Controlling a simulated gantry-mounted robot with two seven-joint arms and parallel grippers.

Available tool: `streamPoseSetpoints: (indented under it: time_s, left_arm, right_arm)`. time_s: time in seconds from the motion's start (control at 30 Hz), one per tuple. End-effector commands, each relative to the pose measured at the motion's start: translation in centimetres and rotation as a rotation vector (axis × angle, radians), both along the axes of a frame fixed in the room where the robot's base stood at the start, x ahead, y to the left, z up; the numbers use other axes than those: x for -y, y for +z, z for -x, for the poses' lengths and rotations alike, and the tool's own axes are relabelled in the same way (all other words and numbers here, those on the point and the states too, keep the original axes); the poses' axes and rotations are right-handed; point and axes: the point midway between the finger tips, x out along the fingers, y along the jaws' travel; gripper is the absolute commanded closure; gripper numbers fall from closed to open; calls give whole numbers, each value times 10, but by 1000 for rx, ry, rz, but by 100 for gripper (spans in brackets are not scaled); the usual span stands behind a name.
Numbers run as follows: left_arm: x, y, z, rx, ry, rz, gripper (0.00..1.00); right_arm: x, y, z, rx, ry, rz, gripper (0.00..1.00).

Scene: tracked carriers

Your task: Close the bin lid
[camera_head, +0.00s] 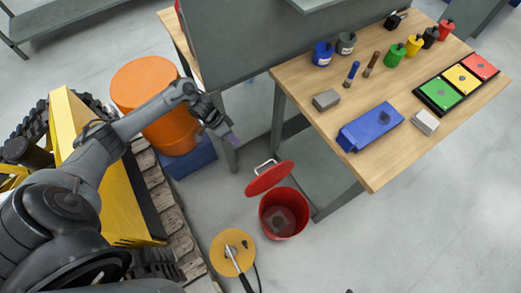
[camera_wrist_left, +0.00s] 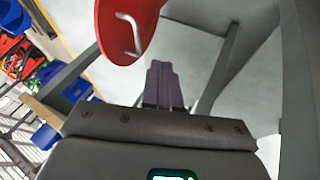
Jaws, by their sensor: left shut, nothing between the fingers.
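The red bin (camera_head: 281,219) stands on the floor beside the workbench's front leg, its mouth open and a dark grey patch inside. Its red lid (camera_head: 268,178) is tilted up at the bin's far side, with a pale metal handle at its top edge. My left gripper (camera_head: 229,138) is up and to the left of the lid, apart from it, with its fingers shut and empty. In the left wrist view the lid (camera_wrist_left: 112,22) with its bent handle (camera_wrist_left: 131,33) shows beyond and left of the shut fingers (camera_wrist_left: 162,84). My right gripper is in neither view.
The wooden workbench (camera_head: 440,130) with its grey leg stands right of the bin. An orange drum (camera_head: 150,85) on a blue base is left of my left gripper. A yellow round tool (camera_head: 228,248) with a pole lies left of the bin. Floor at lower right is clear.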

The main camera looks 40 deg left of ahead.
Motion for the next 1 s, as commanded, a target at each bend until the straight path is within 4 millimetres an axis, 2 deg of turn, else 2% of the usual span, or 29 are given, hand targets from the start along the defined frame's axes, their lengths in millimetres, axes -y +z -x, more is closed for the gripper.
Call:
streamPoseSetpoints:
  time_s: [0.03, 0.1, 0.23, 0.33, 0.77, 1.0]
  left_arm:
    - [-3, -1, -8, 16, 0, -6, 100]
    - [-3, 2, -15, 30, 0, -7, 100]
    - [2, -3, -21, 39, 0, -6, 100]
    - [9, -13, -24, 40, 1, -5, 100]
    - [48, -79, -41, 39, 0, -5, 100]
    - [76, -82, -34, 41, -2, -7, 100]
  right_arm:
    - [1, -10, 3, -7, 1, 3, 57]
    - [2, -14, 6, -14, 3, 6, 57]
    - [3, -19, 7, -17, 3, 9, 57]
    - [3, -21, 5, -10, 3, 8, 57]
    - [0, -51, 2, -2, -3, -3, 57]
    - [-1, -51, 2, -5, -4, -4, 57]
